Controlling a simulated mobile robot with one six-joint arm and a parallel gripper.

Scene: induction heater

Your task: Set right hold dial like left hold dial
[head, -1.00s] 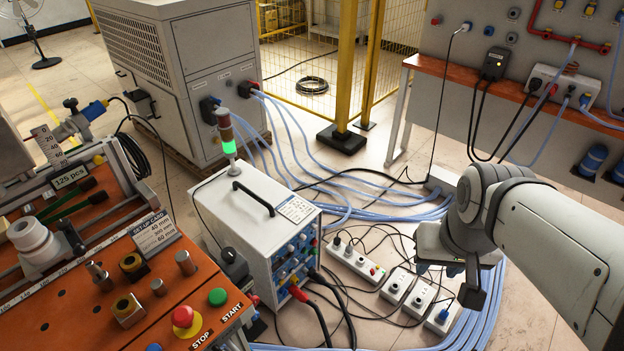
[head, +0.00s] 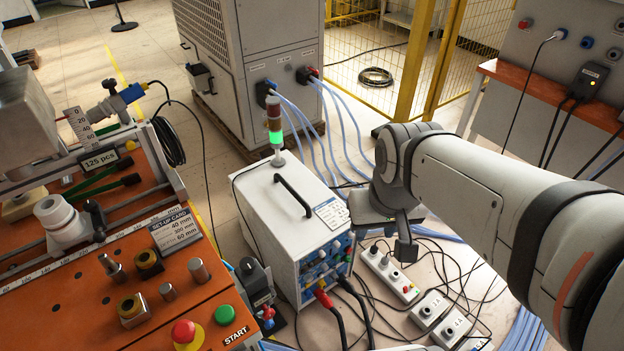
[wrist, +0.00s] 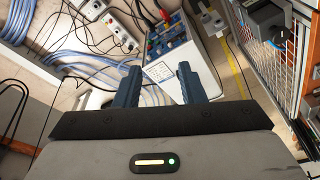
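The white induction heater box (head: 283,232) stands on the floor in the middle of the head view, with a black handle and a lit green signal tower (head: 275,128). Its front panel (head: 325,268) carries several small blue and dark dials; which are the left and right hold dials is too small to tell. The panel also shows in the wrist view (wrist: 168,42). My gripper (wrist: 157,80) shows two blue fingers set apart with nothing between them, pointing toward the heater from a distance. In the head view my wrist is right of the heater, and the fingers are hidden.
The orange workbench (head: 75,305) with start and stop buttons is at left. Power strips (head: 388,272) and loose cables lie on the floor right of the heater. A grey cabinet (head: 255,50) with blue hoses stands behind. A red and a black cable leave the heater's front.

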